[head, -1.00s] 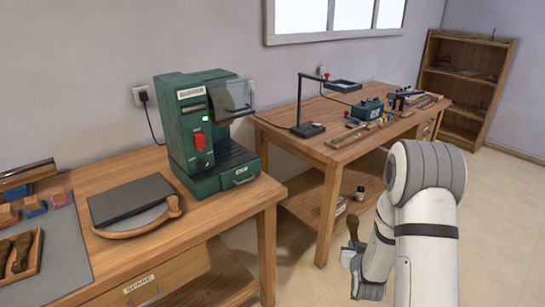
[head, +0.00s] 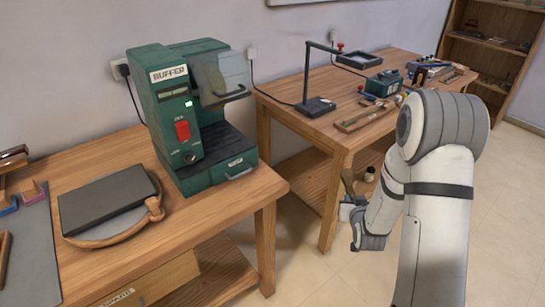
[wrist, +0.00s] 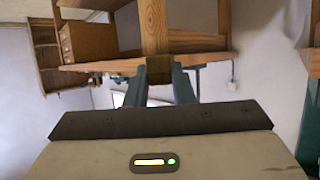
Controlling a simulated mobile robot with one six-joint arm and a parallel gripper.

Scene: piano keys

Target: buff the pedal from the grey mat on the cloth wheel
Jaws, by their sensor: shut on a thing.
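My gripper (head: 350,207) is shut on a brass-brown piece, the pedal (head: 348,182), which sticks up from the fingers in the head view. In the wrist view a brownish block, the pedal (wrist: 160,72), sits between the two fingers. The gripper hangs in front of the gap between the benches, clear of both. The green buffer (head: 168,130) stands on the left bench, with a green light and a red switch. Its clear guard (head: 222,76) is at the upper right side; I cannot make out the cloth wheel. The grey mat (head: 35,260) is cut off at the left edge.
The right bench (head: 335,130) carries a lamp (head: 315,104), a small green box (head: 385,83) and tools. A shelf (head: 490,50) stands behind. Open floor lies at right.

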